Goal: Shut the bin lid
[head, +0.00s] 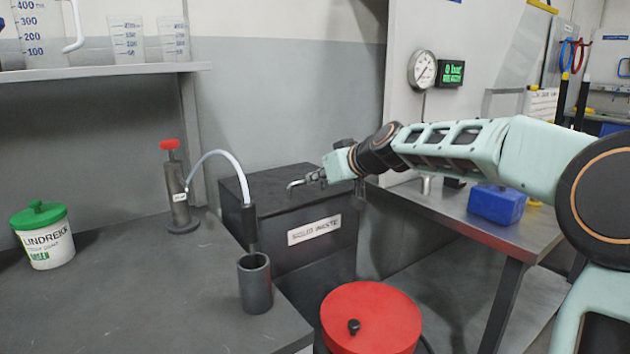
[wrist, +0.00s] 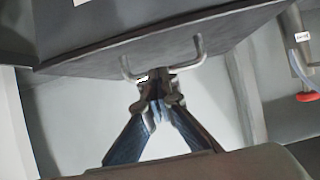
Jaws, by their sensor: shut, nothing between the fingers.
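The dark bin (head: 335,240) with a "SOLID WASTE" label stands between the two benches in the head view. Its dark lid (head: 265,187) lies about flat over the top; I cannot tell whether a small gap is left. A pale bar handle (head: 293,184) rises from the lid. In the wrist view the lid (wrist: 95,55) fills the upper part and its handle (wrist: 197,50) crosses just beyond my fingertips. My gripper (head: 320,176) is shut and empty, right at the handle; it also shows in the wrist view (wrist: 157,88). Contact with the handle is unclear.
A red round-topped container (head: 375,305) stands in front of the bin. A grey cup (head: 255,285) and a pump bottle (head: 178,190) with a hose are on the left bench. A blue box (head: 497,204) sits on the right bench.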

